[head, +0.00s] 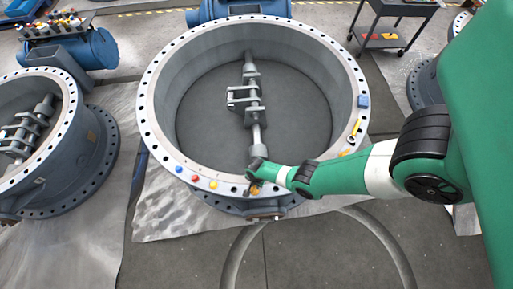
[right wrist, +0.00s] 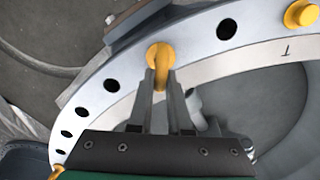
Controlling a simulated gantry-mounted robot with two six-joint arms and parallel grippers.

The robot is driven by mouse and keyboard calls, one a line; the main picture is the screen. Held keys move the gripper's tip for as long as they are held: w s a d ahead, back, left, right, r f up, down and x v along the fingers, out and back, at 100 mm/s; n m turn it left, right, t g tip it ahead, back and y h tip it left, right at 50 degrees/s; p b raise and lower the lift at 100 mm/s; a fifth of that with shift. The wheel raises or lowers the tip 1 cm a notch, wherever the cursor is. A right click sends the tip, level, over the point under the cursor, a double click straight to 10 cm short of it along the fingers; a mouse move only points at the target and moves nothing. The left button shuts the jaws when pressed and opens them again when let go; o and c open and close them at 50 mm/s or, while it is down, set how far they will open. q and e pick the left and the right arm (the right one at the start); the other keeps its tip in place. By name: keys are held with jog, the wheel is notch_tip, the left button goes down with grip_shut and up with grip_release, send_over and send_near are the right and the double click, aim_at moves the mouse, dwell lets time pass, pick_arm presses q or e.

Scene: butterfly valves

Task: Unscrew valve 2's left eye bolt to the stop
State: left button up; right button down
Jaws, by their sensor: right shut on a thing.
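The large grey valve ring (head: 152,110) stands in the middle of the head view, with a row of holes around its flange. My right gripper (head: 254,176) reaches to the front of this flange, where a yellow-orange eye bolt (head: 255,191) shows beside it, partly hidden. In the right wrist view, the gripper's two fingers (right wrist: 160,78) are shut on the yellow eye bolt (right wrist: 159,52), which sits in the flange (right wrist: 195,42). The lower part of the bolt is hidden behind the fingers. No valve number is readable.
Blue (head: 179,169), red (head: 195,178) and yellow (head: 213,184) pieces sit on the flange left of the gripper. A blue block (head: 363,101) and a yellow tool (head: 355,128) lie on its right side. Another valve (head: 75,150) stands left; a dark cart (head: 395,8) stands behind.

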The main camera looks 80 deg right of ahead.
jog(key=n, duration=0.6)
jog(key=shift+w, duration=0.3)
jog(key=n, duration=0.5)
jog(key=shift+w+n, duration=0.25)
jog(key=shift+n, duration=0.15)
jog(key=n, duration=0.5)
jog(key=shift+w+a+n, duration=0.15)
jog(key=shift+a+n, duration=0.15)
jog(key=n, duration=0.6)
jog(key=shift+a, duration=0.3)
jog(key=n, duration=0.5)
jog(key=shift+a+n, duration=0.2)
jog(key=shift+n, duration=0.1)
jog(key=n, duration=0.6)
jog(key=shift+s+a, duration=0.2)
jog(key=shift+s, duration=0.1)
jog(key=n, duration=0.6)
jog(key=shift+s, duration=0.3)
jog(key=n, duration=0.5)
jog(key=shift+s+n, duration=0.2)
jog(key=shift+n, duration=0.1)
